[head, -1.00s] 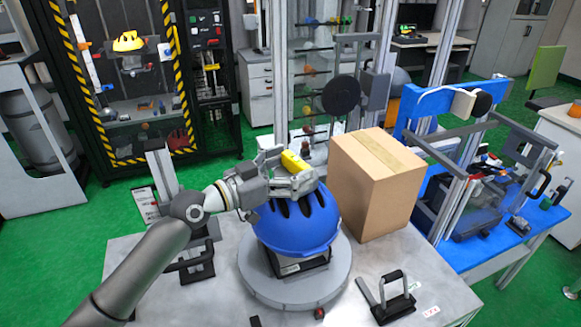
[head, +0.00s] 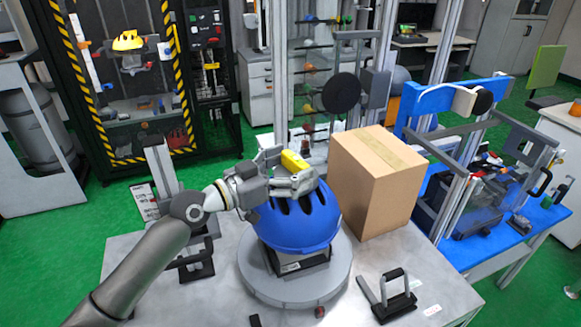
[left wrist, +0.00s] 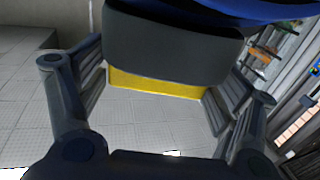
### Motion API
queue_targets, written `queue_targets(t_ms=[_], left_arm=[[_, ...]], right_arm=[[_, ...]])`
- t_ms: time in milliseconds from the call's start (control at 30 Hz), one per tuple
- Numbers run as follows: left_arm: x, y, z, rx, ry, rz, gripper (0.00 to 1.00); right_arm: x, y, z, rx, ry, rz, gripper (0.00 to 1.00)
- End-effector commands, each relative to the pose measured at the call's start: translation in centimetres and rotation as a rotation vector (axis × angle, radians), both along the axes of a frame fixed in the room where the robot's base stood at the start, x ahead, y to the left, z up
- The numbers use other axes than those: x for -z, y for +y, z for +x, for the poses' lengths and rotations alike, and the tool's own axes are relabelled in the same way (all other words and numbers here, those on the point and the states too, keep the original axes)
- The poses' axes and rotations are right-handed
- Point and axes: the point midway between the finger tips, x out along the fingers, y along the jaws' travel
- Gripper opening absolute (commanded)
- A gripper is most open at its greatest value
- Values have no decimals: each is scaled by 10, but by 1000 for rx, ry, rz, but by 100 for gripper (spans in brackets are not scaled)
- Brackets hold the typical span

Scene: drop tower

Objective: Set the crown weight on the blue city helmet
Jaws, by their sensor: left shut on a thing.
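The blue city helmet (head: 300,226) sits upright on a dark stand on a round grey turntable; its blue edge also shows at the top of the left wrist view (left wrist: 262,9). My left gripper (head: 292,170) is over the top of the helmet, shut on the crown weight (head: 294,161). In the left wrist view the weight shows as a dark grey block (left wrist: 172,46) with a yellow strip, between the two fingers (left wrist: 155,95). The fingers hide the weight's underside in the head view. I cannot tell whether it touches the helmet. My right gripper is not in view.
A tall cardboard box (head: 378,180) stands close to the right of the helmet. A black-handled fixture (head: 390,298) is at the table's front right. A dark disc (head: 341,93) on a metal frame is behind. A blue bench (head: 500,235) with equipment stands at the right.

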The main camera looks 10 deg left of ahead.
Motion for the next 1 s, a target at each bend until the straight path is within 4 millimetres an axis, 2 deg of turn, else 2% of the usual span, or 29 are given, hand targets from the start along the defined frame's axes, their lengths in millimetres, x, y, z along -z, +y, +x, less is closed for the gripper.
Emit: queue_targets(t_ms=[33,67,167,633,767,1000], left_arm=[[-2,0,0,0,-4,-3,24],[-2,0,0,0,-4,-3,88],[-1,0,0,0,-2,-2,100],[5,4,-5,0,9,5,100],[5,16,-17,-1,9,6,100],[4,46,-53,0,8,4,100]], right_arm=[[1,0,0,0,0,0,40],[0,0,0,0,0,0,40],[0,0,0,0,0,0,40],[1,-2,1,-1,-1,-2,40],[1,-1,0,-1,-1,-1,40],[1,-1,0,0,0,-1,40]])
